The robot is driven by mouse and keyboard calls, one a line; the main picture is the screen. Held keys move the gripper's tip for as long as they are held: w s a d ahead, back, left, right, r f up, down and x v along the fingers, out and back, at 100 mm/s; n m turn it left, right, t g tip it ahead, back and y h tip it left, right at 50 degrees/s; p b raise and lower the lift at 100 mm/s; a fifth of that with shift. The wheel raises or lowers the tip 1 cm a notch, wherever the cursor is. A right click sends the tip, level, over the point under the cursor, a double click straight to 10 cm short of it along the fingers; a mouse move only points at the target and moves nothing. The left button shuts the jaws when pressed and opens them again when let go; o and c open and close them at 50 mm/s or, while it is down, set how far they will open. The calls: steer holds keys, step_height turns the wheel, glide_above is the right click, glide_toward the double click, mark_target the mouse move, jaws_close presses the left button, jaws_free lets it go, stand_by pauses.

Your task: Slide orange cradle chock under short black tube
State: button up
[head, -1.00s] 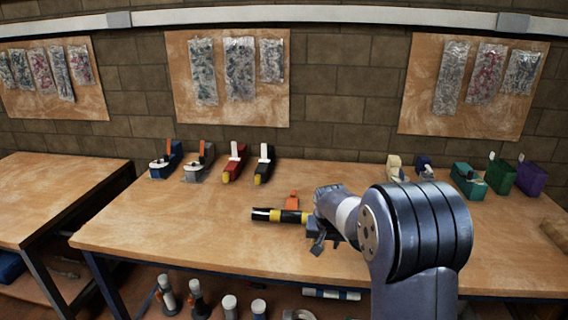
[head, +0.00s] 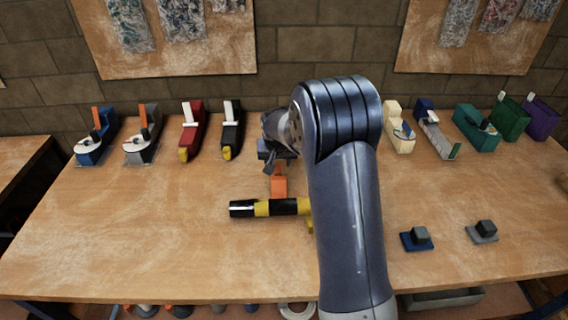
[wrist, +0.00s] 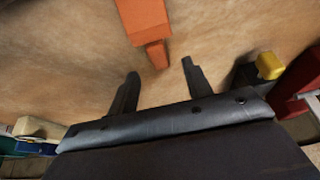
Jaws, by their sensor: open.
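The short black tube (head: 283,207) with yellow bands lies across the middle of the table; my arm hides part of its right end. The orange cradle chock (head: 279,187) is on the far side of the tube, close to it; I cannot tell whether they touch. My gripper (head: 270,166) is over the chock's far end, partly hidden by my arm. In the wrist view the chock (wrist: 144,20) has a narrow tab pointing toward my gripper (wrist: 160,72). The fingers are open and empty, with the tab's end just ahead of and between the fingertips.
A yellow piece (head: 309,222) shows near the tube's right end. A black-and-white tool (head: 231,128) and a red one (head: 192,130) stand at the back left, a cream one (head: 398,128) at the back right. Two small blocks (head: 417,238) (head: 484,230) sit front right. The front left is clear.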

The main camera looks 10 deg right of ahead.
mark_target(278, 168)
steer(key=x, duration=0.5)
steer(key=shift+f, duration=0.4)
steer(key=shift+c, duration=0.6)
jaws_close()
